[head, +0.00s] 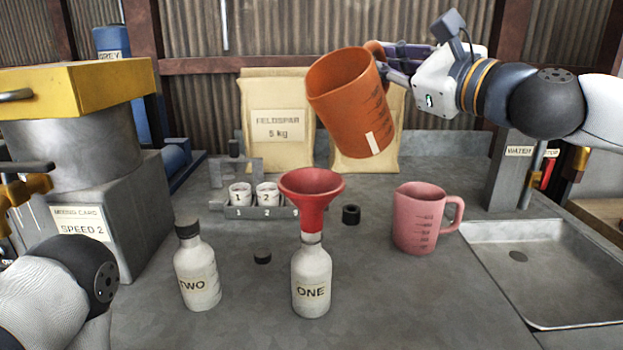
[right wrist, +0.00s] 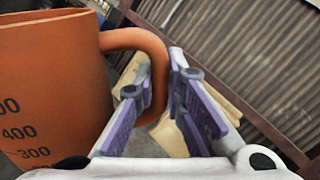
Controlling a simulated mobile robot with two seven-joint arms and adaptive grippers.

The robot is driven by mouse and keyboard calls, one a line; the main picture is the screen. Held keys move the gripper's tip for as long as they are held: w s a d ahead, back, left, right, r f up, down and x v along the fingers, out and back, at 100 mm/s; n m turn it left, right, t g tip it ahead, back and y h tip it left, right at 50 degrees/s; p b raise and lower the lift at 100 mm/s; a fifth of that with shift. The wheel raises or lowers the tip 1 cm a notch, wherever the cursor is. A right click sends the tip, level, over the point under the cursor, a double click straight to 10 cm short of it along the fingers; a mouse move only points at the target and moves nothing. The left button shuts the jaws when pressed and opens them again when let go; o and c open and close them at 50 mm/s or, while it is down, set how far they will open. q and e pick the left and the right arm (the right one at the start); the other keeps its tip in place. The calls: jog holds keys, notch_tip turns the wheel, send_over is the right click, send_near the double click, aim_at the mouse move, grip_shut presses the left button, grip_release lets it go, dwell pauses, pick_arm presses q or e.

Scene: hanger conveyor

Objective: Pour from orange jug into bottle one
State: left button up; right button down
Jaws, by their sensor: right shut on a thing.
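The orange jug (head: 352,108) is held in the air above and right of the red funnel (head: 312,186), tilted with its mouth toward the left. My right gripper (head: 391,70) is shut on its handle, which the right wrist view (right wrist: 150,75) shows between the purple fingers. The funnel stands in the neck of bottle ONE (head: 311,278), upright on the bench. No liquid stream shows, and the inside of the jug is hidden. My left arm shows at the lower left, but its gripper is out of view.
Capped bottle TWO (head: 197,270) stands left of bottle ONE. A pink jug (head: 420,218) stands at the right, beside the sink (head: 540,270). Two numbered cups sit in a rack (head: 245,212) behind. Black caps (head: 351,214) lie on the bench. A yellow-topped machine (head: 75,100) is at the left.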

aim_at(367, 46)
jog(key=shift+s+a+r+n+y, duration=0.2)
jog(key=shift+r+n, duration=0.15)
jog(key=shift+n, duration=0.3)
jog(key=shift+s+a+r+n+y, duration=0.15)
jog(key=shift+r+n, duration=0.15)
jog(key=shift+n, duration=0.35)
dwell(0.6)
jog(key=shift+s+a+r+n+y, duration=0.1)
jog(key=shift+s+a+n+y, duration=0.1)
jog(key=shift+n, duration=0.35)
jog(key=shift+s+a+r+n+y, duration=0.1)
jog(key=shift+s+n, duration=0.1)
jog(key=shift+n, duration=0.35)
dwell(0.4)
jog(key=shift+s+a+n+y+b, duration=0.15)
jog(key=shift+s+a+n, duration=0.2)
jog(key=shift+n, duration=0.35)
jog(key=shift+s+a+n+y+b, duration=0.15)
jog(key=shift+s+a+n, duration=0.15)
jog(key=shift+n, duration=0.4)
dwell(0.7)
jog(key=shift+s+a+f+n, duration=0.1)
jog(key=shift+s+a+n, duration=0.1)
jog(key=shift+n, duration=0.2)
jog(key=shift+s+a+f+n+g, duration=0.1)
jog(key=shift+s+a+n+g, duration=0.2)
jog(key=shift+n, duration=0.2)
dwell(0.4)
jog(key=shift+s+a+y, duration=0.1)
jog(key=shift+y, duration=0.15)
